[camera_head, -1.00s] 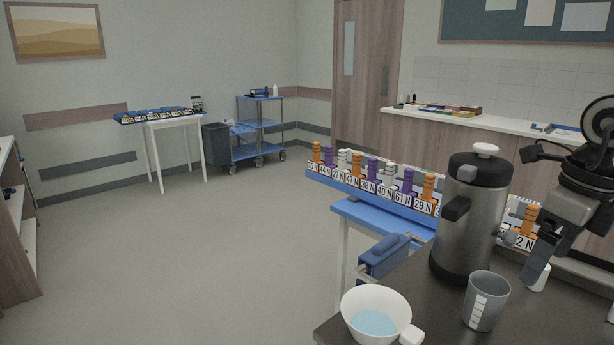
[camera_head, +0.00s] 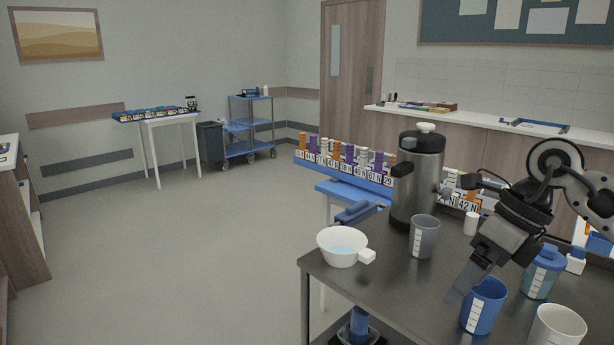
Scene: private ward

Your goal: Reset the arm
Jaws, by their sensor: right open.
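My right arm comes in from the right, and its gripper (camera_head: 462,287) points down and left over the dark table. The gripper is open and nothing shows between its fingers. The fingers overlap in this view, so their gap is hard to see. The fingertips show just left of a blue measuring cup (camera_head: 484,305); I cannot tell whether they touch it. My left gripper is not in view.
On the dark table (camera_head: 388,265) are a steel flask (camera_head: 415,185), a grey cup (camera_head: 423,238), a white handled bowl (camera_head: 342,247), a lidded blue cup (camera_head: 543,272) and a white cup (camera_head: 557,328). A numbered rack (camera_head: 345,168) stands behind. The left floor is clear.

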